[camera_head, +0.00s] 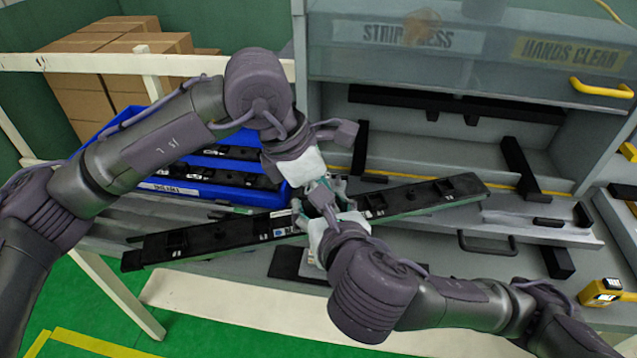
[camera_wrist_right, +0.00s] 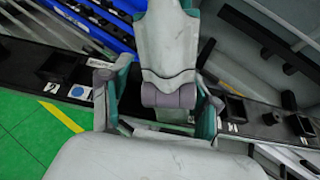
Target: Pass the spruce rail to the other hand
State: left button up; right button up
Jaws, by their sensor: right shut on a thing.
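The spruce rail (camera_head: 430,195) is a long black bar with dark green edges, held slightly tilted above the bench in the head view. It crosses behind the fingers in the right wrist view (camera_wrist_right: 60,75). My right gripper (camera_head: 328,207) is shut on the rail near its middle, from the near side. My left gripper (camera_head: 312,188) meets the rail at the same middle stretch from the far side, very close to the right one. Its palm also shows in the right wrist view (camera_wrist_right: 168,50). The overlapping fingers hide whether the left is closed on the rail.
A blue bin (camera_head: 225,190) with black parts stands behind the rail's left half. A grey press with a clear guard and yellow handle (camera_head: 600,88) is at the back right. A yellow device (camera_head: 602,292) lies at the right. Cardboard boxes (camera_head: 110,60) are stacked at the back left.

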pick_arm(q)
jog(key=shift+c, duration=0.2)
grip_shut()
pick_arm(e)
jog(key=o, duration=1.5)
